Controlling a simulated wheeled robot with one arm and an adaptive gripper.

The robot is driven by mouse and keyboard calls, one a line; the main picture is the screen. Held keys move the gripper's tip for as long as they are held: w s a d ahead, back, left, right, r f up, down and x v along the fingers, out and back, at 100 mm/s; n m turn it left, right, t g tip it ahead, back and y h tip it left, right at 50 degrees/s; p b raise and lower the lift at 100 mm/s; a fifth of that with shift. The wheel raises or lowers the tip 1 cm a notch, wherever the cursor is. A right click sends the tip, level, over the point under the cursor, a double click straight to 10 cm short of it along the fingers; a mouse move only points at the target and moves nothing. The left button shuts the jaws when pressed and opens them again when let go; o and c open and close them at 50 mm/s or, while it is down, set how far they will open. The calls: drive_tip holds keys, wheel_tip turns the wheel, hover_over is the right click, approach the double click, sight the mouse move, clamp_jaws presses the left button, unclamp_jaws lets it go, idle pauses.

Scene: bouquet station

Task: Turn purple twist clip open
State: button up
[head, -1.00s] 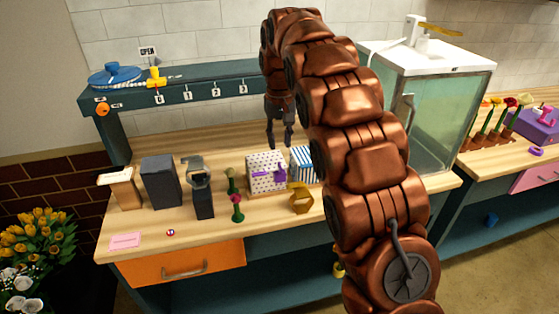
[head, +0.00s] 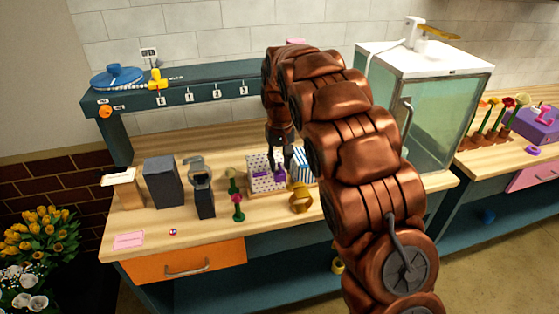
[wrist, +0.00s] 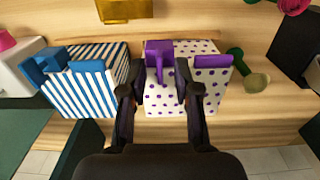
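The purple twist clip (wrist: 158,60) sits on a white box with purple dots (wrist: 166,98); a flat purple tab (wrist: 213,61) is on the same box to its right in the wrist view. In the head view the dotted box (head: 257,170) stands mid-table, with purple parts partly behind my fingers. My gripper (wrist: 158,92) is open and empty, pointing down at the box. Its two fingers are apart, one on each side of the clip's lower end in the wrist view. I cannot tell whether they touch it.
A blue-striped box (wrist: 87,90) with a blue clip (wrist: 46,66) stands close beside the dotted box. A yellow ring-shaped item (head: 301,198), a green stem piece (wrist: 250,72) and a dark block (head: 162,182) are near.

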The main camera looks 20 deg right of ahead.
clamp_jaws()
drive_tip(key=shift+m+b, duration=0.4)
drive_tip(key=shift+b, duration=0.05)
idle(0.3)
drive_tip(key=shift+f+m+b, duration=0.1)
drive_tip(key=shift+m+b, duration=0.75)
drive_tip(key=shift+m, duration=0.15)
drive_tip(key=m+b, duration=0.2)
drive_tip(key=m, duration=0.1)
drive_tip(key=shift+d+m, duration=0.1)
drive_tip(key=shift+m, duration=0.3)
drive_tip(key=m+b, duration=0.1)
drive_tip(key=m, duration=0.7)
drive_tip(key=m+b, duration=0.1)
drive_tip(key=m, duration=0.2)
drive_tip(key=shift+s+d, duration=0.1)
drive_tip(key=shift+s, duration=0.1)
drive_tip(key=shift+m, duration=0.3)
unclamp_jaws()
